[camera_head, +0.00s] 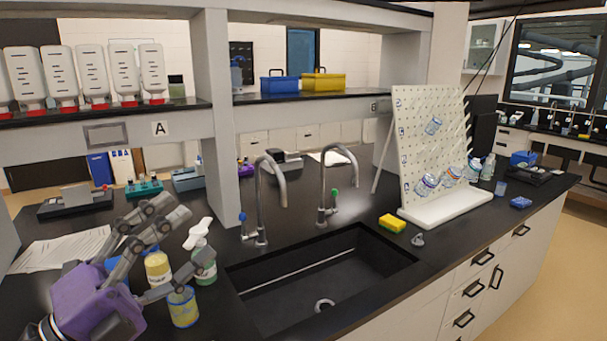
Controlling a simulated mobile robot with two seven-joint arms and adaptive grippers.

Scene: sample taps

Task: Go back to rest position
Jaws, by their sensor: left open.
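My left gripper (178,238) is at the lower left of the head view, with a purple body and grey fingers spread apart. It is open, over the counter left of the sink. A container with yellow contents (183,308) stands below the lower finger. A bottle with a yellow label (158,268) shows between the fingers, and a green-and-white bottle (204,262) stands just beyond the lower finger's tip. Whether the fingers touch any of these I cannot tell. My right gripper is not in view.
A black sink (325,285) with two tall taps, one with a blue handle (243,217) and one with a green handle (334,195), lies right of the gripper. A yellow sponge (392,223) and a pegboard drying rack (425,130) stand further right. A shelf post (213,120) rises behind.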

